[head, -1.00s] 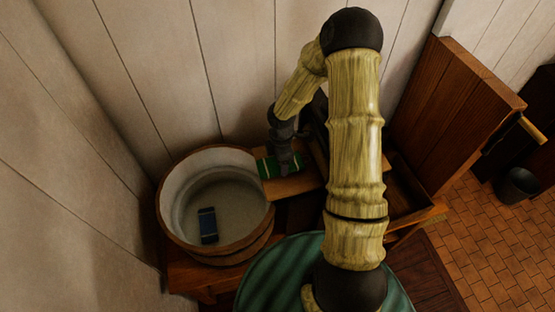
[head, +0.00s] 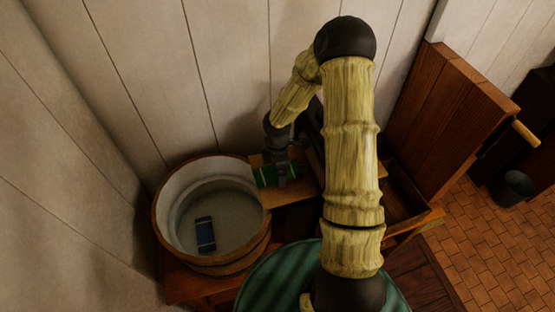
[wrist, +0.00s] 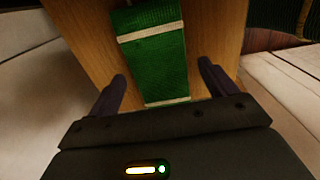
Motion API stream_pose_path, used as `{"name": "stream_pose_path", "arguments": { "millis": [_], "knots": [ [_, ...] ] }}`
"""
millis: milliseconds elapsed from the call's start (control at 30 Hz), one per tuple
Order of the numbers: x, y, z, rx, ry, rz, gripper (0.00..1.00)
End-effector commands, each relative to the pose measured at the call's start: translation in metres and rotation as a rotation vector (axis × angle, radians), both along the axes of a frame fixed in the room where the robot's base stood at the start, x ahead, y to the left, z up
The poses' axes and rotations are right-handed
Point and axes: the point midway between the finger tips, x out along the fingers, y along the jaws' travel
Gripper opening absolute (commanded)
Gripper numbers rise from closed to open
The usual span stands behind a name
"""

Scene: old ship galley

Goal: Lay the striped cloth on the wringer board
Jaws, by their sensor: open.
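The striped cloth, green with pale bands, lies on the wooden board beside the tub. It shows in the head view (head: 264,177), partly hidden by my gripper, and in the wrist view (wrist: 152,62). The wringer board (head: 290,196) is a light wood plank, also in the wrist view (wrist: 85,35). My gripper (wrist: 160,86) is open, with one finger on each side of the cloth's near part and a gap to both. In the head view my gripper (head: 281,178) is over the cloth. Whether the fingertips touch the board cannot be told.
A round wooden tub (head: 165,225) stands left of the board, with a dark blue cloth (head: 205,233) inside. A plank wall closes the back. A dark green striped item (wrist: 285,14) shows at the wrist view's upper right. A tall brown panel (head: 450,115) stands to the right.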

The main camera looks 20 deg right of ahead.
Motion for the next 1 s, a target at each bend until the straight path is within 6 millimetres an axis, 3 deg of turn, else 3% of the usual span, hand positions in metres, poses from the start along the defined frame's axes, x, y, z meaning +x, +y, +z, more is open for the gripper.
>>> {"name": "stream_pose_path", "arguments": {
  "millis": [167,800,1000],
  "knots": [
    [0.001,-0.001,0.017,0.0,-0.004,-0.002,0.85],
    [0.001,-0.001,0.141,-0.001,-0.005,-0.003,0.85],
    [0.001,-0.001,0.167,0.0,-0.002,-0.002,0.85]
  ]
}}
